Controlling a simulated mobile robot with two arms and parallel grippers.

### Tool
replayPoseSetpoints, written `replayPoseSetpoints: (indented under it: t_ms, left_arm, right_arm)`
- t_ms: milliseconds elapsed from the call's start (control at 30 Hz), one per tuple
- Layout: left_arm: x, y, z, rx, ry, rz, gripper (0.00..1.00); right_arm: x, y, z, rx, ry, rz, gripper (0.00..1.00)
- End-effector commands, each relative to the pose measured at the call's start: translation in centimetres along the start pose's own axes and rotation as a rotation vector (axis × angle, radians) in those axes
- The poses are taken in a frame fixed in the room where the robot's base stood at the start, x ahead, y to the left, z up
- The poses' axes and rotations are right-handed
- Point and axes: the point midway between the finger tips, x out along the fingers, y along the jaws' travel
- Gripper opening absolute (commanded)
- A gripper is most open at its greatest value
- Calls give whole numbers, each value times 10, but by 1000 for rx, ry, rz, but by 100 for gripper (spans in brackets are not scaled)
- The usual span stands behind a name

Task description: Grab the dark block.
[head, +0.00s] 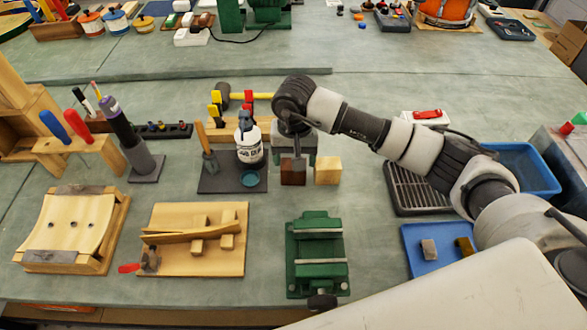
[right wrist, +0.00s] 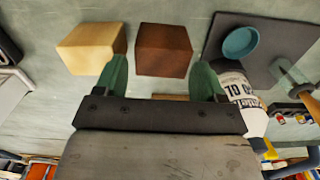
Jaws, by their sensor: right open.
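The dark block (head: 292,172) is a reddish-brown cube on the bench, just left of a light wooden block (head: 327,170). In the right wrist view the dark block (right wrist: 163,50) lies between the lines of my two green fingertips, with the light block (right wrist: 92,48) to its left. My right gripper (right wrist: 161,75) is open and empty, with a gap on each side of the dark block. In the head view it is over the back of the dark block, its fingers mostly hidden. My left gripper is in neither view.
A white labelled bottle (head: 249,149) stands on a dark mat (head: 222,182) left of the dark block. It is close beside the right fingertip in the right wrist view. A green vise (head: 317,255) stands in front. Bare bench lies between vise and blocks.

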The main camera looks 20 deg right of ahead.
Motion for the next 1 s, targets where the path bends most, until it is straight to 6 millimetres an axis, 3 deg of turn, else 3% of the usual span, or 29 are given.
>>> replayPoseSetpoints:
  t_ms: [367, 633, 867, 1000]
  left_arm:
    - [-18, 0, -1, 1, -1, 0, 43]
    - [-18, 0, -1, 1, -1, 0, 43]
    - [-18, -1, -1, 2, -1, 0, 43]
    - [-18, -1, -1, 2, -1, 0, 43]
  right_arm:
    - [47, -2, 0, 2, -3, -2, 70]
    - [52, -2, 0, 1, 1, -4, 70]
    - [52, -2, 0, 1, 0, -4, 39]
    - [52, -2, 0, 1, 1, -4, 39]
